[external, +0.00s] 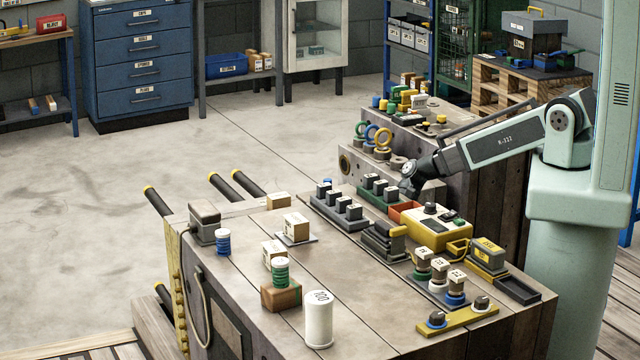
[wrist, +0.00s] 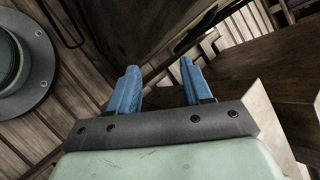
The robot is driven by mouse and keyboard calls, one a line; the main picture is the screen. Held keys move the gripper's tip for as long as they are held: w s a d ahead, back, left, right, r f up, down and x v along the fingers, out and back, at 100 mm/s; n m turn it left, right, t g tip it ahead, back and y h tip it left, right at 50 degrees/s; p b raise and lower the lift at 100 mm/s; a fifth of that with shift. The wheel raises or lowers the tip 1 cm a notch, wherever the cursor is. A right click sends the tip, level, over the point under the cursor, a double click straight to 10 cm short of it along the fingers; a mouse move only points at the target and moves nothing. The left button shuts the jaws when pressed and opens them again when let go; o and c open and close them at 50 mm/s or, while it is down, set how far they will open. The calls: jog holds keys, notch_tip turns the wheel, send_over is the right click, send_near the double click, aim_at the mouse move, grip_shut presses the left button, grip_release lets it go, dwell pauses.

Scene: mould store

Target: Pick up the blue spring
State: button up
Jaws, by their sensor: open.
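The blue spring (external: 223,242) stands upright near the left edge of the workbench (external: 330,260) in the external view, with a pale top. It sits just in front of a grey block-shaped device (external: 204,222). My gripper (external: 404,190) is far to its right, at the back of the bench by the row of dark blocks; its fingers are too small to make out there. In the wrist view my gripper (wrist: 158,78) shows two blue fingers spread apart with nothing between them. The blue spring is not seen in the wrist view.
A green spring (external: 280,272) stands on a brown block (external: 281,294), beside a white cylinder (external: 319,319). Small boxes (external: 296,225) stand mid-bench. A yellow device (external: 436,232) and several weights crowd the right side. Bare bench lies around the blue spring's front and right.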

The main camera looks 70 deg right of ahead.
jog(key=w+a+r+m+t+y, duration=0.1)
jog(key=w+a+r+t, duration=0.1)
jog(key=w+a+r, duration=0.65)
jog(key=w+a+r+t+y, duration=0.1)
jog(key=w+a+r+t, duration=0.15)
jog(key=r, duration=1.05)
jog(key=w+a+r+m+t+y, duration=0.1)
jog(key=w+a+r+t+y, duration=0.1)
jog(key=w+a+r, duration=0.7)
jog(key=m+g, duration=0.3)
jog(key=m, duration=0.5)
send_near(223, 232)
jog(key=x, duration=1)
jog(key=shift+w+f, duration=0.1)
jog(key=shift+f, duration=0.35)
jog(key=shift+c, duration=0.5)
jog(key=c, duration=0.7)
